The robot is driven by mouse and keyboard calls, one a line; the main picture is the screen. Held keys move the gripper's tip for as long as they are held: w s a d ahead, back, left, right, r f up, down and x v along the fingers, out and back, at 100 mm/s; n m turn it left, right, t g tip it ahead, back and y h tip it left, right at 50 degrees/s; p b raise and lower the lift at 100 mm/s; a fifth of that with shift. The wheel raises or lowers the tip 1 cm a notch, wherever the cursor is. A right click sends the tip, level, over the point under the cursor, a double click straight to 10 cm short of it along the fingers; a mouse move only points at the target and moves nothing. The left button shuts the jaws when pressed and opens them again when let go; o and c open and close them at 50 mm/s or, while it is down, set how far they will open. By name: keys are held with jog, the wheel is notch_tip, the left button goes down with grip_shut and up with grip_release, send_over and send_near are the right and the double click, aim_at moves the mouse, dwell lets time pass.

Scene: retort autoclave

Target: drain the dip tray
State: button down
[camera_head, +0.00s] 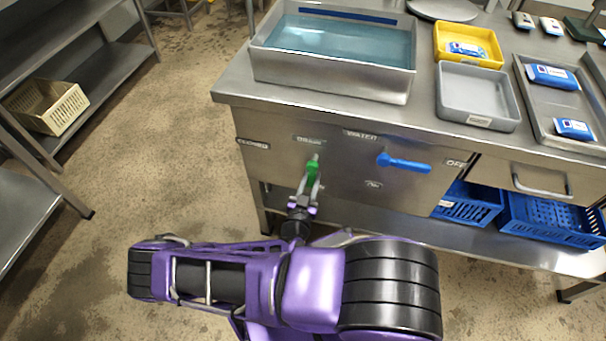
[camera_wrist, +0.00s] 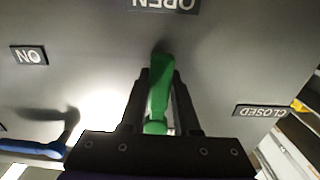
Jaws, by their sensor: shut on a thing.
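The dip tray (camera_head: 330,80) is a deep steel basin on the counter with blue-tinted liquid (camera_head: 340,42) in it. Below it, on the front panel, is the green drain handle (camera_head: 312,173) under a DRAIN label (camera_head: 309,141). The handle points down; in the inverted wrist view the green handle (camera_wrist: 160,90) points toward the OPEN label (camera_wrist: 165,4). The CLOSED label (camera_head: 254,143) is to its left in the head view. My gripper (camera_head: 305,188) is shut on the green handle, with a finger on each side in the wrist view (camera_wrist: 160,100).
A blue water lever (camera_head: 405,163) to the right points toward the OFF label (camera_head: 455,163). A yellow tray (camera_head: 490,60), a grey tray (camera_head: 450,105) and a metal tray (camera_head: 550,125) with blue packs share the counter. Blue crates (camera_head: 550,220) sit below. The floor to the left is open.

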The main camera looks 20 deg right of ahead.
aim_at(317, 148)
jog(key=shift+s+d, duration=0.1)
dwell(0.5)
jog(key=c, duration=0.6)
grip_release()
jog(key=shift+c, duration=0.2)
notch_tip(317, 148, up, 10)
jog(key=p, duration=0.2)
jog(key=shift+p, duration=0.35)
